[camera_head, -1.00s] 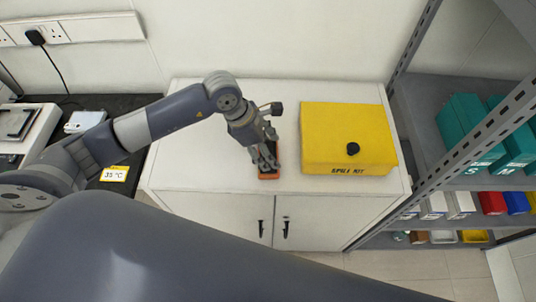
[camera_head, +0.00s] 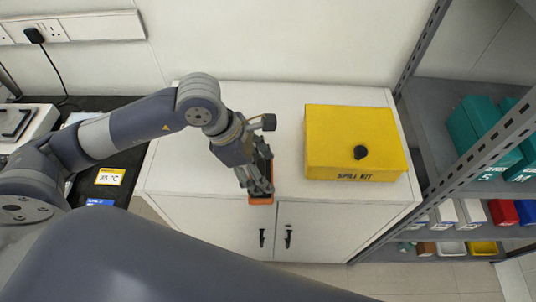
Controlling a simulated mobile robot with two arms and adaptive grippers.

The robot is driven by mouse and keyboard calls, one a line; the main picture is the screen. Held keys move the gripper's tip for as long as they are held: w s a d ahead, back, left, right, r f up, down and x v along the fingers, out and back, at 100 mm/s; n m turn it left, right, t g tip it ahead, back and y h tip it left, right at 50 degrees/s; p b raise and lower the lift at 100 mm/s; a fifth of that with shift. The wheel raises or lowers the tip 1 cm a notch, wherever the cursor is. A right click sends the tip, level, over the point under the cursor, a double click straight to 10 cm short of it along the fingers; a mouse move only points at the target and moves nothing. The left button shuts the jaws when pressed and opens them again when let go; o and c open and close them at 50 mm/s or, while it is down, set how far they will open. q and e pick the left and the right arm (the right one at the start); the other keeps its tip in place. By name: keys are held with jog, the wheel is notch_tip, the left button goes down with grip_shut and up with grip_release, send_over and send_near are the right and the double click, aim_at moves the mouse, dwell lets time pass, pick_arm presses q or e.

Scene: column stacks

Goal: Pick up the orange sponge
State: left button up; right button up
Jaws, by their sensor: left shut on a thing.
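The orange sponge (camera_head: 261,200) is at the front edge of the white cabinet's top in the head view, mostly hidden behind my fingers. My left gripper (camera_head: 260,186) is shut on it. Only its orange near end and a dark strip along its right side show. It appears raised a little above the cabinet top, though the height is hard to judge from here. My right gripper is not in view.
A yellow spill kit box (camera_head: 353,135) with a black knob stands on the white cabinet (camera_head: 220,185) to the right of my gripper. A grey metal shelf (camera_head: 440,110) with teal boxes stands further right. A dark bench with a temperature label (camera_head: 109,176) is at the left.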

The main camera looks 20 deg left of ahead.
aim_at(260, 198)
pick_arm(q)
jog(key=s+b, duration=0.1)
jog(key=s, duration=0.4)
jog(key=shift+s+d+r+b, duration=0.1)
jog(key=shift+s+b, duration=0.1)
jog(key=shift+b, duration=0.1)
jog(key=s+p, duration=0.1)
jog(key=p, duration=0.3)
jog(key=s+p, duration=0.2)
jog(key=p, duration=0.2)
jog(key=shift+r, duration=0.4)
